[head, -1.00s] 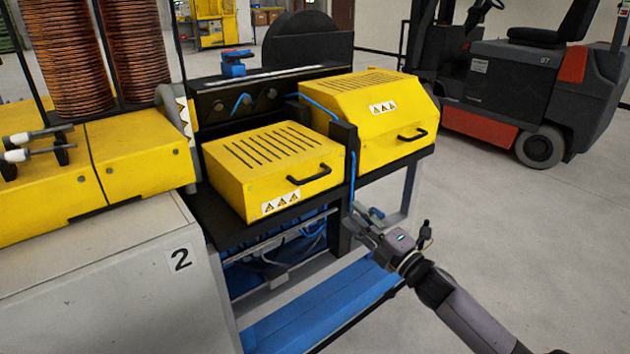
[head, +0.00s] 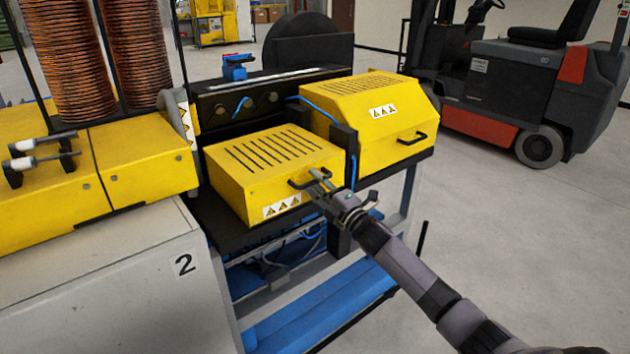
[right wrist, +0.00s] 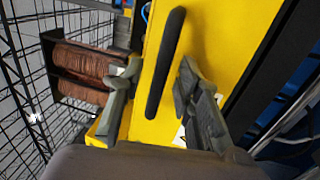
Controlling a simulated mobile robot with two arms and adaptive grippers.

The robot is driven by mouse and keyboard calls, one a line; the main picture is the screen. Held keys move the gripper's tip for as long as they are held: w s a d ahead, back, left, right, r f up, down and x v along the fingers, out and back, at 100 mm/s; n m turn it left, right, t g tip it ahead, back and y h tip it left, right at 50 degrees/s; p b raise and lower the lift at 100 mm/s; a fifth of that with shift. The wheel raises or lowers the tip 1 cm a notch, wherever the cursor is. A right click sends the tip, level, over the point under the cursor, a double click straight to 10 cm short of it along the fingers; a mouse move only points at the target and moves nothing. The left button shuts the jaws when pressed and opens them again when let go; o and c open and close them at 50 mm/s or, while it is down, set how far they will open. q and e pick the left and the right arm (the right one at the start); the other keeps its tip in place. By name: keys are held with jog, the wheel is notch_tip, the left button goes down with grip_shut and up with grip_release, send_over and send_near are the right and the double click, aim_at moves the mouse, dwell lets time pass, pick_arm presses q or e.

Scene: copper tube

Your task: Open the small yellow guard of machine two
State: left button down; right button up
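The small yellow guard (head: 265,168) of machine two is a slotted yellow box, shut, on the black bed to the right of the cabinet marked 2. Its black handle (head: 297,182) is on the front face and is partly hidden by my right gripper (head: 318,180). In the right wrist view the handle (right wrist: 165,62) runs between the two open fingers of the right gripper (right wrist: 152,82). I cannot tell whether a finger touches it. The guard's yellow face (right wrist: 215,45) fills the background there. My left gripper is not in view.
A larger yellow guard (head: 365,110) with its own handle stands to the right, past a black post. The grey cabinet (head: 100,285) is on the left, with copper coils (head: 75,65) behind. A blue beam (head: 320,305) runs below. A forklift (head: 530,85) stands back right on open floor.

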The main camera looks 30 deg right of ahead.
jog(key=shift+w+r, duration=0.1)
jog(key=shift+w, duration=0.2)
grip_shut()
dwell(0.8)
